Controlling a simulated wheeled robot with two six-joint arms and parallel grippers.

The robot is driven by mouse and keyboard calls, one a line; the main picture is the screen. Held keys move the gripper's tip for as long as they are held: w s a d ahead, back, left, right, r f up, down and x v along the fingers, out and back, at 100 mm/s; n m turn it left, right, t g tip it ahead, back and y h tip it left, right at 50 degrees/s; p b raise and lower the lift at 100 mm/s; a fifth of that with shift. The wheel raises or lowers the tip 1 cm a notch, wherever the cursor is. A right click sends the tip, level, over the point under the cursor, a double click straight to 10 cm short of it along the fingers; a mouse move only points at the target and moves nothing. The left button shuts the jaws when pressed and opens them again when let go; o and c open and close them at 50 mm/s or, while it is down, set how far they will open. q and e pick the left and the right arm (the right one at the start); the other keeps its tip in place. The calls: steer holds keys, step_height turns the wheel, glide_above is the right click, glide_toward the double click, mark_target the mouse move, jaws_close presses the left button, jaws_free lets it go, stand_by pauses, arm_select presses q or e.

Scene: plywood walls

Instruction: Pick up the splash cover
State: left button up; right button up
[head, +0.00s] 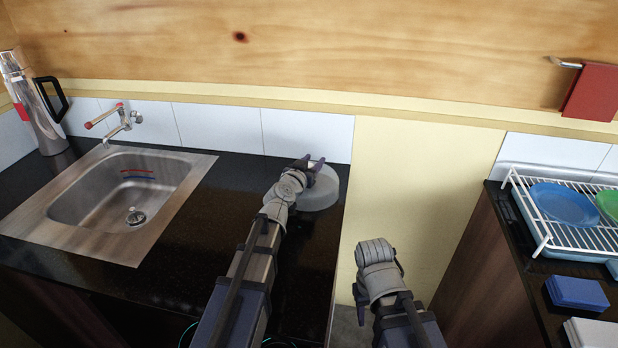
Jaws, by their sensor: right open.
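The splash cover (325,196), a pale translucent round dome, sits on the black counter near its right back corner. My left gripper (309,165) is at the top of the cover, its dark fingertips over the cover's upper left side. The arm hides part of the cover, and I cannot tell whether the fingers are closed on it. My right gripper (376,251) is open in front of the cream wall panel, right of the counter and apart from the cover. Its fingers are hard to make out.
A steel sink (128,190) with a tap (120,118) is set in the counter on the left. A steel flask (36,108) stands behind it. On the right counter, a white dish rack (545,222) holds plates, with a blue block (577,293) in front. A gap separates the counters.

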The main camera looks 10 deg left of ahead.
arm_select(q)
jaws_close()
steer(key=shift+r, duration=0.15)
stand_by(0.4)
step_height(320, 180, up, 10)
steer(key=p, duration=1)
